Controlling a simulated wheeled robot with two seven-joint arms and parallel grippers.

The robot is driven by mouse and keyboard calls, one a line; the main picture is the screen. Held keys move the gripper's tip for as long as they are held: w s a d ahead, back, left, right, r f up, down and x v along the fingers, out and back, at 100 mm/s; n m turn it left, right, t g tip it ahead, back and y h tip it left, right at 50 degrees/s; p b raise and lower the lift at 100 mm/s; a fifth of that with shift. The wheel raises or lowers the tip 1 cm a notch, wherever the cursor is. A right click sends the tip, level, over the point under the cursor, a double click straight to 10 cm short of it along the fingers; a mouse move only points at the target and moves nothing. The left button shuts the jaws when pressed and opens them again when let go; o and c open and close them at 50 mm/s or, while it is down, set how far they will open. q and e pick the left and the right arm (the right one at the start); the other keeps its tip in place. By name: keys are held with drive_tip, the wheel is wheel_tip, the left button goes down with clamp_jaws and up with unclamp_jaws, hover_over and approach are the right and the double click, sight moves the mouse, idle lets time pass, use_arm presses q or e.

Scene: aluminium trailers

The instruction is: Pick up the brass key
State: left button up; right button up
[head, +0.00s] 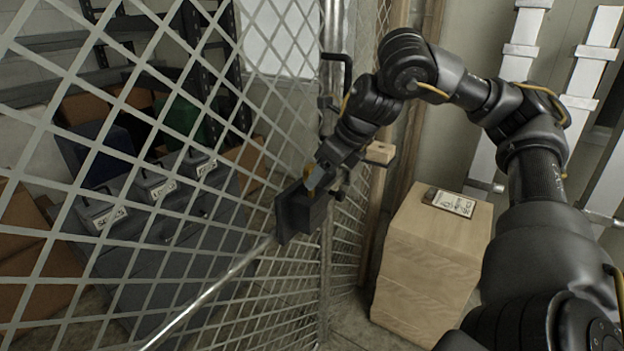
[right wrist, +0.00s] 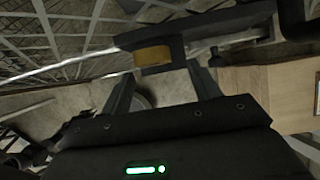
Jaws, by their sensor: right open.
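A small brass-coloured piece (right wrist: 152,56), which looks like the brass key, sits against a dark block in the right wrist view. It also shows as a small orange-yellow spot in the head view (head: 309,171). My right gripper (right wrist: 161,72) is open, with its two fingers on either side just short of the brass piece. In the head view my right gripper (head: 320,178) reaches down to the dark lock box (head: 299,214) on the mesh gate. The key's shape and any contact with the fingers cannot be made out. My left gripper is out of view.
The wire mesh (head: 100,160) fills the left, with grey bins and boxes behind it. A metal rod (head: 215,286) runs to the lower left from the lock box. A wooden block (head: 432,260) with a labelled dark item (head: 449,203) stands on the right.

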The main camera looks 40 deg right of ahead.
drive_tip(key=shift+b+x, duration=0.8)
drive_tip(key=shift+x, duration=1.9)
drive_tip(key=shift+w+a+r, duration=0.15)
drive_tip(key=shift+a+r, duration=0.05)
drive_tip(key=c, duration=1.2)
drive_tip(key=shift+r, duration=0.1)
